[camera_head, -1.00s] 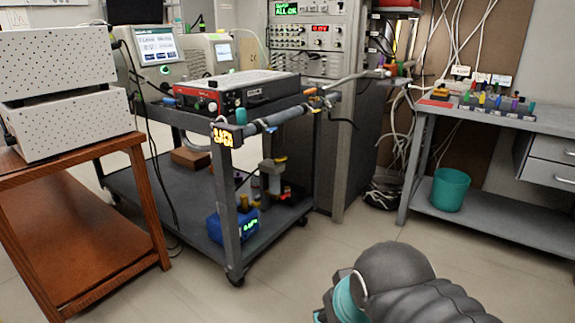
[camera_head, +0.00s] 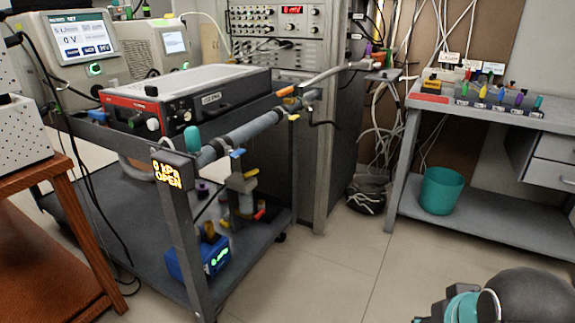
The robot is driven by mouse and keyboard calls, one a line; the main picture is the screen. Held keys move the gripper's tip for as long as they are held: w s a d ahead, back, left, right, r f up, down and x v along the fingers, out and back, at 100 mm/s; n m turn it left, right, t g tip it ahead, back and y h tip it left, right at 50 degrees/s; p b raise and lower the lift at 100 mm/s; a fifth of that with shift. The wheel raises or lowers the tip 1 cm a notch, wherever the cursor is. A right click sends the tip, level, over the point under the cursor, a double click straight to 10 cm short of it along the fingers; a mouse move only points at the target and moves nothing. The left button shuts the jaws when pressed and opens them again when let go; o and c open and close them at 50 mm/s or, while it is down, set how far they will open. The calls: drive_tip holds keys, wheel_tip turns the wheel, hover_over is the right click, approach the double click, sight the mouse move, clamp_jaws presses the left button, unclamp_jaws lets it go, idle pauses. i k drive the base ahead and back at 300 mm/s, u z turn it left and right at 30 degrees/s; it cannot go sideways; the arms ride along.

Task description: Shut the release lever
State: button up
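A grey pipe (camera_head: 245,133) runs along the near right edge of the dark cart. Small handles sit on and around it: a blue one (camera_head: 238,153), an orange one (camera_head: 286,91), a yellow one (camera_head: 294,117) and a black bent one (camera_head: 324,123). No label shows which of them is the release lever. A small display (camera_head: 168,174) on the cart's corner post reads "0 kPa OPEN". Only a dark, teal-banded part of my arm shows at the bottom right, apart from the cart; my gripper's fingertips are not in view.
The cart (camera_head: 95,190) carries a red-fronted instrument (camera_head: 140,108) and, on its lower shelf, a blue box (camera_head: 190,258). A wooden table (camera_head: 75,240) stands left. A grey bench (camera_head: 460,113) and teal bin (camera_head: 441,190) stand right.

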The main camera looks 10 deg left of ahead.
sight(246, 175)
drive_tip(key=u, duration=0.1)
drive_tip(key=i, duration=1.05)
drive_tip(key=u, duration=0.6)
